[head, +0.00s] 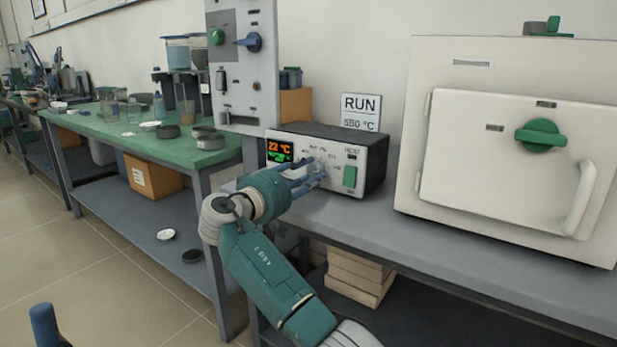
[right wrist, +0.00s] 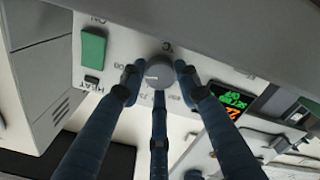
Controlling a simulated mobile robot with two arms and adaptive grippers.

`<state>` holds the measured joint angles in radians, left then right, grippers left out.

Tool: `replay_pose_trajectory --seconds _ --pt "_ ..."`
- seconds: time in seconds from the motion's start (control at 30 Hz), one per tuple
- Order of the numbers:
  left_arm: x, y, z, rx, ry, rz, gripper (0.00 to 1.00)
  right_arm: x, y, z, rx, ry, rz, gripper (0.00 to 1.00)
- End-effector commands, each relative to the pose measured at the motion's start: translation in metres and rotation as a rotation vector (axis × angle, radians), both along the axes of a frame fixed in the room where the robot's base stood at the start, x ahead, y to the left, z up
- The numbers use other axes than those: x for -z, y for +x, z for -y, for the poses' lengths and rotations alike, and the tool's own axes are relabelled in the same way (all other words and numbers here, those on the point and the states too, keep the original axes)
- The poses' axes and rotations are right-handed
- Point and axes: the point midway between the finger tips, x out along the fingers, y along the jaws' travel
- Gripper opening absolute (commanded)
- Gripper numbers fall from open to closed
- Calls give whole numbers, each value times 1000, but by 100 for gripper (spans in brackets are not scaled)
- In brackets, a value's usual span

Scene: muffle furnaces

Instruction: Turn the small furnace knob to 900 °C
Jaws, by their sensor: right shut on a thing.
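The small furnace controller (head: 345,193) is a white-fronted box with a display (head: 280,151) reading 22 °C in orange over a dimmer green line. Its grey round knob (right wrist: 160,72) shows in the right wrist view, with a white pointer mark facing left in that picture, towards a partly covered label ending in "00". My right gripper (head: 312,172) is at the panel, its blue fingers shut around the knob; it also shows in the right wrist view (right wrist: 158,80). A blue finger-like tip (head: 43,325) at the lower left of the head view appears to be my left gripper's.
A green rocker switch (head: 350,177) sits right of the knob. A sign reading RUN and apparently 550 °C (head: 360,112) stands behind. A large white furnace (head: 500,75) stands right on the grey bench (head: 480,255). A grey panel with knobs (head: 241,85) rises left.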

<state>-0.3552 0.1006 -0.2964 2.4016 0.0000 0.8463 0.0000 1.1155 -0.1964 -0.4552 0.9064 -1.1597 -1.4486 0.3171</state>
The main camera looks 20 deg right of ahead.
Motion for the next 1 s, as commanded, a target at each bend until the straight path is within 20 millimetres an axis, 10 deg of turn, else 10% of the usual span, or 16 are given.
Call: replay_pose_trajectory --seconds 0.37,0.4,0.5,1.0 --pt "-1 -2 0 1 -3 8 39 -4 2 -4 -12 -1 10 6" --pt "-1 -2 0 1 -3 8 39 -5 1 -4 -12 -1 10 36" --pt "0 -2 0 1 -3 8 39 -5 1 -4 -11 -1 10 51" --pt "-1 -2 -1 0 -2 8 39 -2 -16 -25 -9 1 7 51"
